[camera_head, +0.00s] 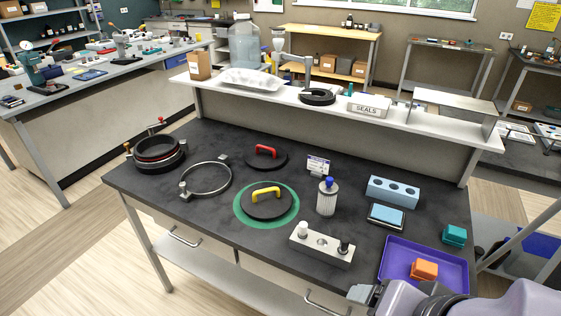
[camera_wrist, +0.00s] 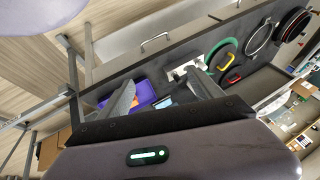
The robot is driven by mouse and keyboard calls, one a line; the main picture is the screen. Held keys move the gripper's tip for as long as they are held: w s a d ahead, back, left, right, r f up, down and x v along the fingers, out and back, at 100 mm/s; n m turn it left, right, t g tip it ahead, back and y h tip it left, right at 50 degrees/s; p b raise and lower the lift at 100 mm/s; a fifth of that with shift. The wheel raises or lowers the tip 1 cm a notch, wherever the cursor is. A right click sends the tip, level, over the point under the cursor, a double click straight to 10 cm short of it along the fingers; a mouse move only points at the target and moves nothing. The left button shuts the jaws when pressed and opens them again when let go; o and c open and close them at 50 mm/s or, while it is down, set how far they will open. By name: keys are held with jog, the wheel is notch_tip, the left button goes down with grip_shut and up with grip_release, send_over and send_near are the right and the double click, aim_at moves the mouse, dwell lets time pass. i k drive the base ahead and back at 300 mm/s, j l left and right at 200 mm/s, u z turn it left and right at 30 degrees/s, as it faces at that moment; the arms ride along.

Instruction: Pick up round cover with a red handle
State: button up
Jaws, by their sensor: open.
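The round cover with a red handle (camera_head: 266,157) is a black disc lying flat on the dark bench top, behind a similar black cover with a yellow handle (camera_head: 266,202). The red-handled cover also shows in the wrist view (camera_wrist: 233,79), small and far off. My gripper (camera_wrist: 160,98) is open, with its two grey fingers apart and nothing between them. In the head view my arm is at the lower right corner, by the purple tray, well away from the red-handled cover.
The yellow-handled cover lies on a green round mat (camera_head: 240,217). A metal ring clamp (camera_head: 206,178) and a black ring port (camera_head: 156,154) stand left. A clear jar with a blue knob (camera_head: 327,196), a small sign (camera_head: 318,165) and a purple tray (camera_head: 455,268) are right. A shelf (camera_head: 345,108) runs behind.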

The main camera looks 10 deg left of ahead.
aim_at(261, 156)
jog(key=i+j, duration=0.2)
jog(key=j, duration=0.15)
jog(key=i+j, duration=0.15)
jog(key=j, duration=0.2)
jog(key=i+j+z, duration=0.1)
jog(key=j, duration=0.3)
jog(key=i+j, duration=0.4)
jog(key=j, duration=0.3)
jog(key=i+j, duration=0.2)
jog(key=j, duration=0.2)
jog(key=z, duration=0.05)
